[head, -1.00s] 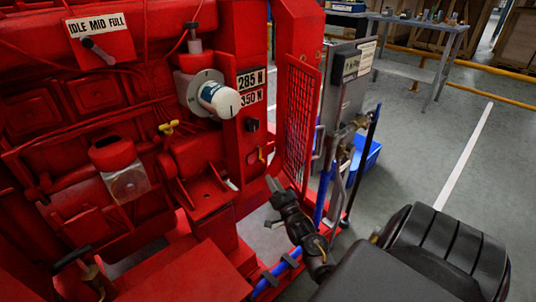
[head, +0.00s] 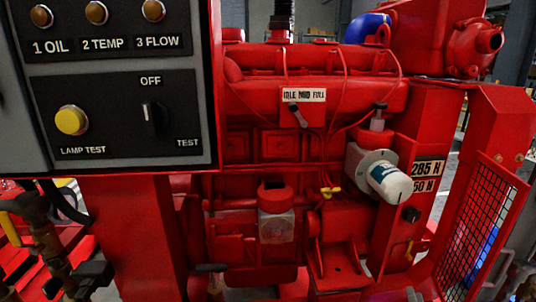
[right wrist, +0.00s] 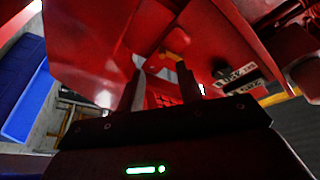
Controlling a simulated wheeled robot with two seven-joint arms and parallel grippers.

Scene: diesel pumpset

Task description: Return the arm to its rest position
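My right gripper shows in the right wrist view (right wrist: 161,80) with its two dark fingers apart and nothing held between them. Red machine surfaces lie beyond the fingertips. In the head view only a small dark tip of the right gripper (head: 411,294) seems to show at the bottom edge, in front of the red pumpset (head: 320,145). The rest of that arm is out of the head view. My left gripper is not in view.
A control panel (head: 110,112) with lamps and switches stands close at the left. A white filter canister (head: 389,182) and a mesh guard (head: 470,240) are at the right. A brass-coloured fitting (head: 47,245) is at lower left. A blue bin (right wrist: 22,85) shows in the wrist view.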

